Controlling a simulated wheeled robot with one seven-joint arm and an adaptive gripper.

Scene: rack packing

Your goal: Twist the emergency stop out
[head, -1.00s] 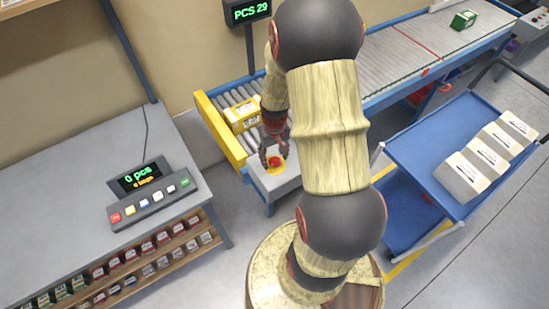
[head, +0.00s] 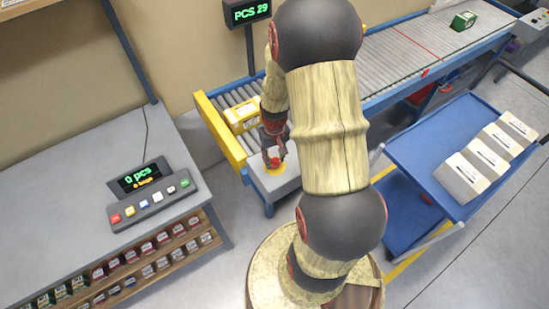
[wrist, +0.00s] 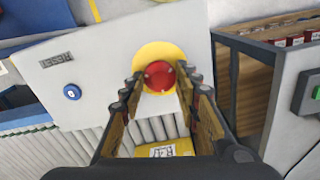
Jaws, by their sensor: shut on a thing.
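The emergency stop is a red mushroom button (wrist: 160,77) on a yellow round plate (wrist: 158,54), set in a light grey panel (wrist: 100,60). In the head view the red button (head: 275,163) shows at the near end of the roller conveyor. My gripper (wrist: 160,80) is above the panel with its fingers on either side of the red button, shut on it. In the head view my gripper (head: 273,155) points down at the button and partly covers it.
A blue button (wrist: 72,92) sits on the same panel. A yellow end rail (head: 220,130) borders the conveyor.

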